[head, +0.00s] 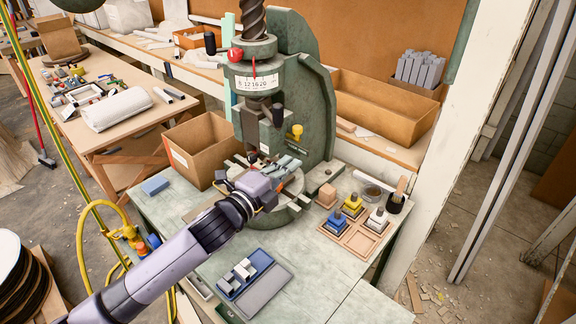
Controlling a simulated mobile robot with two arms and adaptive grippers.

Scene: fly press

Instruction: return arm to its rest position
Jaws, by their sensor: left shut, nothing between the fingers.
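My left arm comes in from the lower left and reaches over the bench to the green fly press (317,95). My left gripper (288,168) is shut and empty, low over the round press bed (289,212), below the ram (251,130). Its fingertips are small here, and I cannot tell whether they touch anything on the bed. My right gripper is not in view.
A cardboard box (201,150) stands left of the press. A blue block (154,186) lies in front of it. A blue tray (245,275) with metal pieces sits at the bench front. A wooden holder (354,236) with coloured tools stands right. A white post (470,120) rises beyond.

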